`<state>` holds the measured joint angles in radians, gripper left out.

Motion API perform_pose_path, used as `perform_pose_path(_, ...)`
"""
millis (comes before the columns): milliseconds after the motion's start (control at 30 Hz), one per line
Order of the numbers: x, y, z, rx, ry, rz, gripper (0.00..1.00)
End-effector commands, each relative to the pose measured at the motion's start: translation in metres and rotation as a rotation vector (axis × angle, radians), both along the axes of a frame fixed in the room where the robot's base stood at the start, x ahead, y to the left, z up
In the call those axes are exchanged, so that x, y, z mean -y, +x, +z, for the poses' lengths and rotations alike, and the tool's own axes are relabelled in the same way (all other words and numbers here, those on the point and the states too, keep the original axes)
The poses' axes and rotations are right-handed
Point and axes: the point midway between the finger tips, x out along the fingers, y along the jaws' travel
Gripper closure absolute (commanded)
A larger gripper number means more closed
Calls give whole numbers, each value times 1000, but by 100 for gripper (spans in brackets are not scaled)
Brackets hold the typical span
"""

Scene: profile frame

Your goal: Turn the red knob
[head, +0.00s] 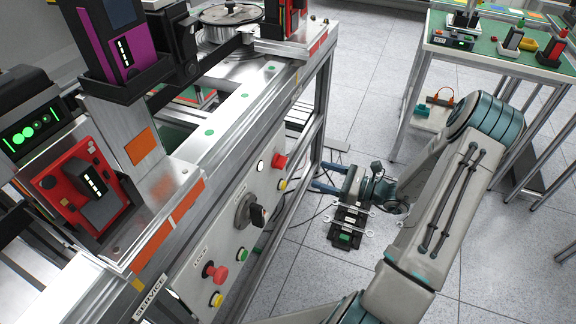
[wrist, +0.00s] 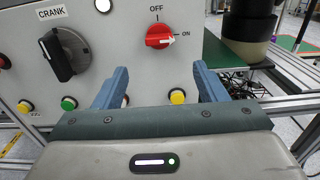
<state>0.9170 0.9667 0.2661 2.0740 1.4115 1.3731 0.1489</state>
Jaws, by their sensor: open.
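The red knob (wrist: 158,33) is a rotary switch on a light panel in the wrist view. OFF is marked above it and ON at its right; its white mark points right, towards ON. In the head view the red knob (head: 279,161) is near the panel's far end. My gripper (wrist: 161,72) is open and empty. Its two blue fingers point at the panel, and the knob shows just above the gap between them, apart from both. In the head view my gripper (head: 313,175) is a little right of the knob, clear of the panel.
A black CRANK handle (wrist: 64,54) is left of the knob. A yellow button (wrist: 177,96) shows below it, between the fingers. A green button (wrist: 69,103) is lower left. In the head view, a red mushroom button (head: 215,272) is nearer. A side table (head: 480,55) stands at right.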

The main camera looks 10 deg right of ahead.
Motion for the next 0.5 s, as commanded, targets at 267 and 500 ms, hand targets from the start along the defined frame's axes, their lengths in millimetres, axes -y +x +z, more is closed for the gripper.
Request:
perform_pose_path(267, -50, 34, 0, 0, 0, 7, 35)
perform_pose_path(500, -84, 59, 0, 1, -1, 6, 35)
